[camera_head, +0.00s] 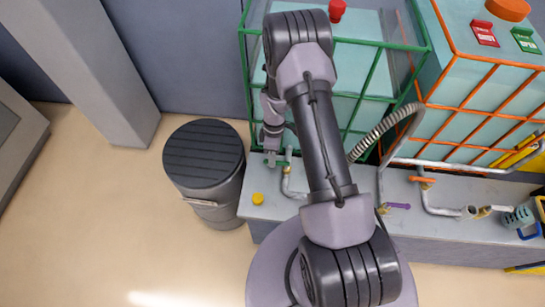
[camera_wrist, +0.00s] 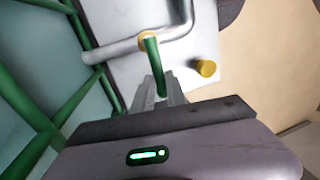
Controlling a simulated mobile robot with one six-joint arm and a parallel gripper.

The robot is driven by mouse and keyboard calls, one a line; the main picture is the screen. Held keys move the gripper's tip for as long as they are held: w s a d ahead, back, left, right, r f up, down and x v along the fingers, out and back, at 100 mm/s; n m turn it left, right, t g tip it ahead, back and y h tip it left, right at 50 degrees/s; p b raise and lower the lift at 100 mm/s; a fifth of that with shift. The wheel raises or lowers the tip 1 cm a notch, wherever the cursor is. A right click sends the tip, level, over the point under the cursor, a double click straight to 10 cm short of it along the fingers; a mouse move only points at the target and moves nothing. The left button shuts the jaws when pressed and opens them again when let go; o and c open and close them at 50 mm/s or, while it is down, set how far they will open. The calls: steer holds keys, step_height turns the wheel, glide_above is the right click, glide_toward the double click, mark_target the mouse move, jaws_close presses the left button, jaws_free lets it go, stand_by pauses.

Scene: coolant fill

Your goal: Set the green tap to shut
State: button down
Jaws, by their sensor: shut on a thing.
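The green tap's lever (camera_wrist: 153,57) shows in the wrist view, over a brass-coloured fitting on a grey pipe (camera_wrist: 110,50). The lever lies across the line of the pipe. My gripper (camera_wrist: 158,92) has its two fingers closed on the free end of the lever. In the head view my gripper (camera_head: 271,142) is at the front of the green-framed tank (camera_head: 350,88), low down by the bench. A bit of the green lever (camera_head: 272,161) shows just below the fingers there; my arm hides part of the tank and pipework.
A yellow cap (camera_head: 258,198) sits on the grey bench near the tap. A dark-lidded drum (camera_head: 205,160) stands close on the left. A ribbed hose (camera_head: 385,130), an orange tap (camera_head: 421,180) and a purple tap (camera_head: 398,206) are to the right, before the orange-framed tank (camera_head: 490,95).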

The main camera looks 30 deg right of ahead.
steer(key=c, duration=1.3)
jaws_free()
steer(key=shift+c, duration=0.2)
step_height(320, 180, up, 7)
steer(key=w+p, duration=0.1)
steer(key=p, duration=0.1)
steer(key=shift+w+d+r, duration=0.15)
steer(key=shift+d+r, duration=0.05)
steer(key=shift+d, duration=0.25)
steer(key=a+r+m+t+b, duration=0.1)
steer(key=a+r+m, duration=0.2)
steer(key=r, duration=0.7)
steer(key=a+r+m+t+b, duration=0.1)
steer(key=a+r+m+t, duration=0.15)
steer(key=r, duration=0.75)
steer(key=s+a+r+m+t, duration=0.1)
steer(key=s+a+r+m, duration=0.1)
steer(key=s, duration=0.4)
steer(key=s+a+r+m+t+b, duration=0.1)
steer(key=s+a+r+m, duration=0.2)
steer(key=s+r, duration=0.3)
steer(key=s+a+r+m+t+b, duration=0.1)
steer(key=s+a+r+m+t, duration=0.1)
steer(key=s, duration=0.5)
step_height(320, 180, up, 3)
steer(key=a+m, duration=0.1)
steer(key=m, duration=0.2)
steer(key=shift+s+f+y, duration=0.2)
steer(key=shift+y, duration=0.2)
